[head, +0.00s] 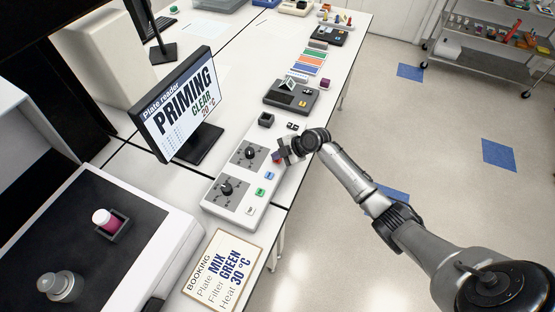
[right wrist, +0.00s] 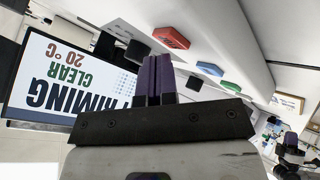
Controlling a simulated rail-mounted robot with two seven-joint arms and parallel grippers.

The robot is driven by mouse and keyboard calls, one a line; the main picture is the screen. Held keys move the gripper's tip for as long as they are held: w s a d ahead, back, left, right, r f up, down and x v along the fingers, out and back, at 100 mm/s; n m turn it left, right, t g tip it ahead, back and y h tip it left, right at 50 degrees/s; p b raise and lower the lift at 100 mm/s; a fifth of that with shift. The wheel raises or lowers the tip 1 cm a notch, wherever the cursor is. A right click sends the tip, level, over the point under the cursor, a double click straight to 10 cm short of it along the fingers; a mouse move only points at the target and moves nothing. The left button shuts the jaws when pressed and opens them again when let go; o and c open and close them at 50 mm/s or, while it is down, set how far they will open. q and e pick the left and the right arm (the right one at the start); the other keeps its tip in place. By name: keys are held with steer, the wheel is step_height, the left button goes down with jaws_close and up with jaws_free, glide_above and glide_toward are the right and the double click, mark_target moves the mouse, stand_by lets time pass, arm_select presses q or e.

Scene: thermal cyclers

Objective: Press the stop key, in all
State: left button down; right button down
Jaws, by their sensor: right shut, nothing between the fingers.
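A white control box (head: 215,199) lies along the bench, with two black dials and a row of coloured keys. A red key with unreadable lettering (right wrist: 172,37) shows in the right wrist view, then a blue key (right wrist: 210,69) and a green key (right wrist: 231,87). The blue key (head: 270,175) and green key (head: 260,192) also show in the head view, with a white key (head: 250,211). My right gripper (head: 279,157) is shut and empty over the key row, at its far end. Its purple fingers (right wrist: 157,78) point towards the red key; contact cannot be told. My left gripper is out of view.
A monitor (head: 181,103) reads "Plate reader PRIMING CLEAR 20 °C". A booking card (head: 225,270) reads MIX, GREEN, 30 °C. A dark grey device (head: 291,97) stands beyond the control box. Open floor lies right of the bench.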

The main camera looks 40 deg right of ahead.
mark_target(278, 161)
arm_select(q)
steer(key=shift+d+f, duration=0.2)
arm_select(e)
steer(key=shift+f, duration=0.2)
arm_select(q)
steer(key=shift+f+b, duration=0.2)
steer(key=shift+b, duration=0.2)
arm_select(e)
steer(key=shift+f, duration=0.2)
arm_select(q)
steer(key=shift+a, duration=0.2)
arm_select(e)
steer(key=shift+r, duration=0.1)
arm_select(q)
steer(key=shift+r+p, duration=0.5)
arm_select(e)
steer(key=shift+r, duration=0.7)
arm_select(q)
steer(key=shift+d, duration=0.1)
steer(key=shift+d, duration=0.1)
